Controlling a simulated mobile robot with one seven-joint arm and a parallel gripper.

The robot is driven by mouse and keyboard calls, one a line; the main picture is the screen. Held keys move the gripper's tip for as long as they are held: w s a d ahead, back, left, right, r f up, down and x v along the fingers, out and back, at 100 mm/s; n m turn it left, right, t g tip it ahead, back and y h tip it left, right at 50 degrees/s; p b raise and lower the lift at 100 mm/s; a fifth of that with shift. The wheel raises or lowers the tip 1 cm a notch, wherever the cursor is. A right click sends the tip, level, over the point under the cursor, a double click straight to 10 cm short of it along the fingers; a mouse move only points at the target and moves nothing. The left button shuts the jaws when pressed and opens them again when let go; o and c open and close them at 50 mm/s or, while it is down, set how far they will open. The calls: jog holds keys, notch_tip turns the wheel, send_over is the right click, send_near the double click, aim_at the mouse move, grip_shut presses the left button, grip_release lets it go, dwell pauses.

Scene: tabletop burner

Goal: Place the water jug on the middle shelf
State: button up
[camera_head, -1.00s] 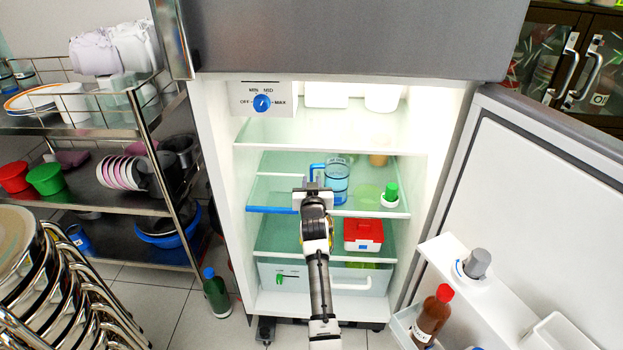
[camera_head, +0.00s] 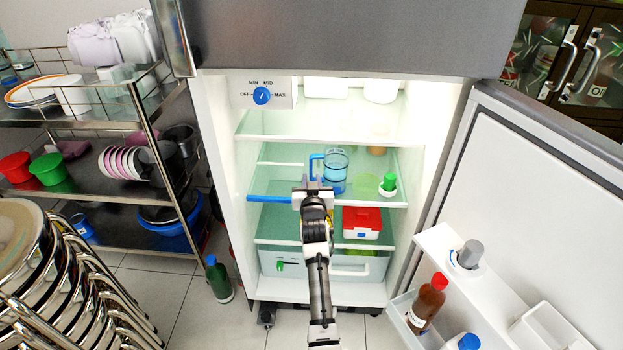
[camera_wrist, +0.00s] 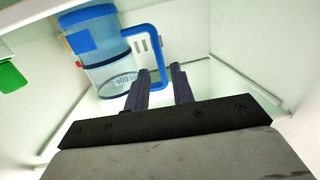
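The water jug (camera_head: 335,172) is clear blue with a blue handle on its left side. It looks upright at the middle shelf (camera_head: 270,199), which has a blue front edge at the left. I cannot tell for certain that its base rests on the shelf. The jug also shows in the wrist view (camera_wrist: 98,48), with its handle toward my fingers. My gripper (camera_head: 313,188) is at the shelf's front edge, before the handle. In the wrist view my gripper (camera_wrist: 160,70) has its fingers apart, with the lower handle between or just beyond them; contact is not clear.
A green-capped container (camera_head: 388,184) stands right of the jug on the same shelf. A red-lidded box (camera_head: 362,223) is on the shelf below. The fridge door (camera_head: 550,210) is open at right, with bottles in its racks. The middle shelf's left part is clear.

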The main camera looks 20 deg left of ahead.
jog(key=shift+o, duration=0.4)
jog(key=o, duration=0.5)
jog(key=shift+f, duration=0.1)
jog(key=s+d+r+p, duration=0.2)
jog(key=s+r+p, duration=0.2)
jog(key=p, duration=0.1)
jog(key=shift+s+r+p, duration=0.3)
jog(key=shift+p, duration=0.1)
